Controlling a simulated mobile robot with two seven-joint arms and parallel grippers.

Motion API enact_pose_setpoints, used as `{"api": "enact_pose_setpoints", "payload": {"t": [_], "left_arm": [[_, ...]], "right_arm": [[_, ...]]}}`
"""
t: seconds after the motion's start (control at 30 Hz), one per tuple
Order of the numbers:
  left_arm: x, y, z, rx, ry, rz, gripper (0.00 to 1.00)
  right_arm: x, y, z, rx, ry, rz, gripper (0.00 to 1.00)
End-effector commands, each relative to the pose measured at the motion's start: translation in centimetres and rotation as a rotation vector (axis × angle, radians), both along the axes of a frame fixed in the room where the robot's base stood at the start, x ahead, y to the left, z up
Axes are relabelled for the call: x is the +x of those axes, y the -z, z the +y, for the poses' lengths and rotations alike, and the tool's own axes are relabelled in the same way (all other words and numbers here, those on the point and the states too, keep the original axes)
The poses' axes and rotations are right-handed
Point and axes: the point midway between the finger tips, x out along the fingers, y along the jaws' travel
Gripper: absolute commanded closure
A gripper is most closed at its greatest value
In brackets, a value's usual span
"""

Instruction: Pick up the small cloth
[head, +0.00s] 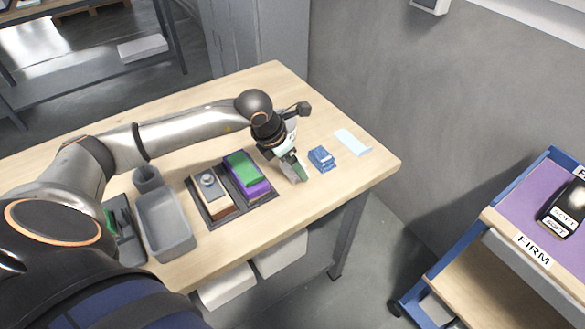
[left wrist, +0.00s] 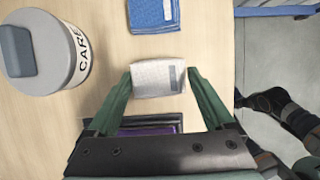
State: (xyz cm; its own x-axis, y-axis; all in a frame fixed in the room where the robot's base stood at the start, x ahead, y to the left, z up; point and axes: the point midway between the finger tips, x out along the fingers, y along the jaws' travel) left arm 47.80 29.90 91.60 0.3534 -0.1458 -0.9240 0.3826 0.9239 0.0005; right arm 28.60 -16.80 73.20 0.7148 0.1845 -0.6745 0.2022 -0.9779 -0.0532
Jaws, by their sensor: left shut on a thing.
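A small whitish-grey folded cloth (left wrist: 158,79) with a grey label lies between the green fingers of my left gripper (left wrist: 159,75) in the left wrist view. The fingers press its two sides, and the gripper is shut on it. In the head view my left gripper (head: 297,172) points down at the tabletop, right of the dark tray, and mostly hides this cloth. A blue folded cloth (head: 321,158) lies just to the right of the gripper. It also shows at the top of the left wrist view (left wrist: 153,15).
A dark tray (head: 216,222) holds green, purple and brown stacks. A grey bin (head: 165,222) stands farther left. A pale blue sheet (head: 353,141) lies near the table's right end. A round canister marked CARE (left wrist: 42,50) stands close by. A cart (head: 530,240) stands right.

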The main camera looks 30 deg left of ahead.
Motion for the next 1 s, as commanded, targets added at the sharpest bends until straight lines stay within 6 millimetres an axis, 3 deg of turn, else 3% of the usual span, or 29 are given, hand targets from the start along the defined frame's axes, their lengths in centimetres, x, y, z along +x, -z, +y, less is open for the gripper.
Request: {"api": "enact_pose_setpoints", "payload": {"t": [0.07,0.33,0.7,1.0], "left_arm": [[0.1,-1.3,0.0,0.000,0.000,-0.006,0.68],[-3.5,-7.3,-3.7,-0.001,0.006,-0.008,0.68],[-8.9,-10.5,-9.0,-0.002,0.004,-0.003,0.68],[-10.0,-11.2,-9.9,0.000,-0.001,0.000,0.68]], "right_arm": [[0.0,0.6,0.0,0.000,0.000,0.000,0.50],[0.0,1.2,0.0,0.000,0.000,0.000,0.50],[0.0,2.1,0.0,0.000,0.000,-0.001,0.50],[0.0,2.2,0.0,0.000,0.000,-0.001,0.50]]}}
